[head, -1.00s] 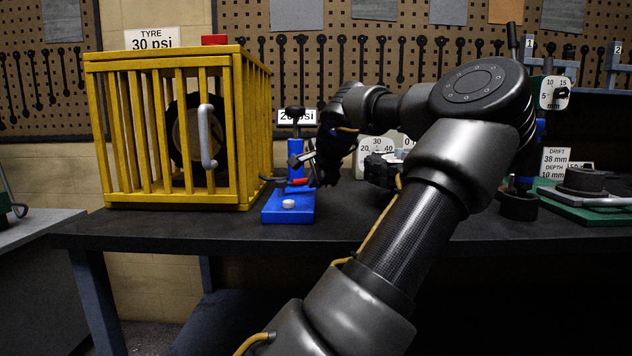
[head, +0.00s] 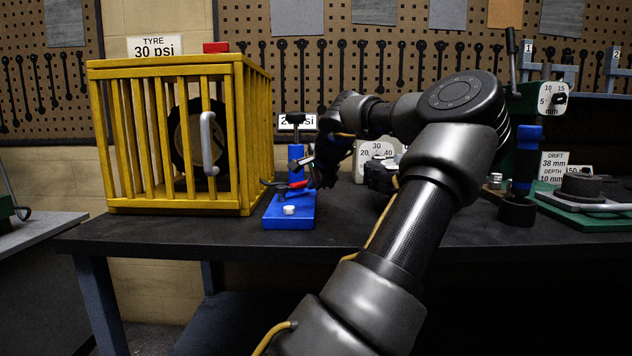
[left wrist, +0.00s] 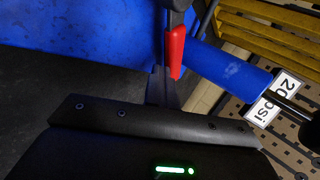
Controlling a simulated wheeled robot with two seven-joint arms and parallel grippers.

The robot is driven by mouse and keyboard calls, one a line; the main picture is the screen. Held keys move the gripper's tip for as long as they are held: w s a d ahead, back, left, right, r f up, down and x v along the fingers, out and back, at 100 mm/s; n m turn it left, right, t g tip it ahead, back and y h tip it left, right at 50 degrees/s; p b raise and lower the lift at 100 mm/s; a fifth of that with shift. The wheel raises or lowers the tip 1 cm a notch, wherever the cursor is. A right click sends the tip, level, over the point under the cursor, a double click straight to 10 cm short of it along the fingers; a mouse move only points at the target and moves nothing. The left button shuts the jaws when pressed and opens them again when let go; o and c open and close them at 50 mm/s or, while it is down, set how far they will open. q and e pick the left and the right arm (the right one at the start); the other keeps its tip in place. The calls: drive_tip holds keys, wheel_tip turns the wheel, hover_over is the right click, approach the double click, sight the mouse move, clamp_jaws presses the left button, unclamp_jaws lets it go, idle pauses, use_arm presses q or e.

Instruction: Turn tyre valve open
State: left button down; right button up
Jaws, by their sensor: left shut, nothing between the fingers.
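The tyre valve's red lever (head: 298,184) sits low on a blue upright fitting (head: 295,155) with a black top and a blue base (head: 287,214). My left gripper (head: 308,163) is at the right side of this fitting, shut and empty. In the left wrist view the red lever (left wrist: 175,50) hangs down close to my shut dark fingers (left wrist: 163,88); I cannot tell if they touch. The blue tube (left wrist: 228,68) is at the right there. The yellow cage (head: 175,205) at left holds the tyre (head: 183,135), under a "30 psi" sign. My right gripper is out of view.
A psi sign (head: 290,121) stands behind the fitting. A white dial (head: 375,150) and a dark object (head: 380,174) are to the right. A green press (head: 528,130) stands further right. The dark tabletop (head: 240,238) in front is clear.

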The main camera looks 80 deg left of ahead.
use_arm(q)
drive_tip(key=shift+w, duration=0.1)
